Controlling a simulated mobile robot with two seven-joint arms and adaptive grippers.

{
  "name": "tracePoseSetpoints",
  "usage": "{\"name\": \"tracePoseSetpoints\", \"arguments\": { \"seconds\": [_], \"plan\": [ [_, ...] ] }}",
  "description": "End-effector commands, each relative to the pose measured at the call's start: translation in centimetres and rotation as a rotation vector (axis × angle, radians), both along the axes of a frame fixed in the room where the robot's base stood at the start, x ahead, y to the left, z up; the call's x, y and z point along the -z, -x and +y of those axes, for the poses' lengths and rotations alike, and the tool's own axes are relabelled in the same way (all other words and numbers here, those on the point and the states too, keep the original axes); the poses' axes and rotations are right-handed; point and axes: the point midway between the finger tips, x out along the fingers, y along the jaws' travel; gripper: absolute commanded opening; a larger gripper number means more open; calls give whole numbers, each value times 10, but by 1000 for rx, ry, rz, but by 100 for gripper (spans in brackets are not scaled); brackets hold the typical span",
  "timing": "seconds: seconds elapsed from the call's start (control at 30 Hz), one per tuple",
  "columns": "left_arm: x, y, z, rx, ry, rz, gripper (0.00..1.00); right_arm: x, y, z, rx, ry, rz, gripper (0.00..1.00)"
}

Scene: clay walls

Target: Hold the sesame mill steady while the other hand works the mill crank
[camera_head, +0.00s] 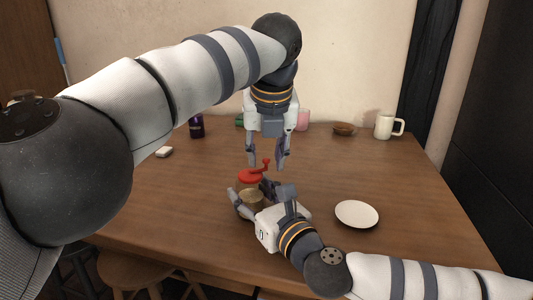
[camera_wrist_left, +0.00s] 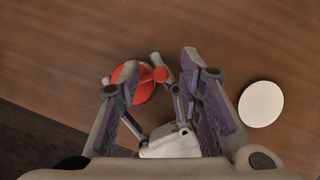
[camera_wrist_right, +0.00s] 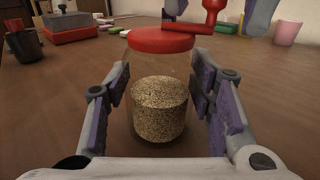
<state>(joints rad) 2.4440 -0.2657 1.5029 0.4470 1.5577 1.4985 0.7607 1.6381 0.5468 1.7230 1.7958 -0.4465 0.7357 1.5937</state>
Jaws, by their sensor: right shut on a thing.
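The sesame mill (camera_head: 251,195) stands upright on the wooden table, a clear jar with tan seeds inside and a red lid. Its red mill crank (camera_head: 265,166) rises from the lid. In the right wrist view the jar (camera_wrist_right: 160,108) sits between the fingers, with the crank (camera_wrist_right: 210,18) at the top. My right gripper (camera_head: 252,196) is shut on the jar from the front. My left gripper (camera_head: 266,164) points down above the mill, its fingers apart on either side of the crank. In the left wrist view the crank's knob (camera_wrist_left: 160,75) shows between the open fingers.
A white plate (camera_head: 357,214) lies right of the mill. At the back are a cream mug (camera_head: 386,125), a brown bowl (camera_head: 344,129), a pink cup (camera_head: 303,120) and a dark bottle (camera_head: 197,127). A small white block (camera_head: 164,152) lies at left. A stool (camera_head: 130,270) stands in front.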

Motion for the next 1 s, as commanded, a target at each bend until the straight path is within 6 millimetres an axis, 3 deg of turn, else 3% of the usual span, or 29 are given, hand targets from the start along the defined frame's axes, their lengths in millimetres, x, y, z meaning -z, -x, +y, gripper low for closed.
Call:
{"name": "tracePoseSetpoints", "arguments": {
  "seconds": [0.13, 0.3, 0.5, 0.9, 1.0],
  "plan": [
    [-19, 7, 0, 1, 0, -3, 33, 2, 1, 1, -2, 0, 4, 14],
    [-63, 25, -2, 0, 1, -5, 33, 2, 0, 0, -1, 0, 4, 14],
    [-101, 42, -4, -2, 1, -3, 33, 2, 0, 0, -1, 0, 4, 14],
    [-111, 47, -3, 0, 0, -1, 33, 2, 0, 0, -1, 0, 4, 14],
    [-116, 30, 7, 26, -28, -64, 33, 2, 0, 0, 0, 0, 4, 14]
  ]
}}
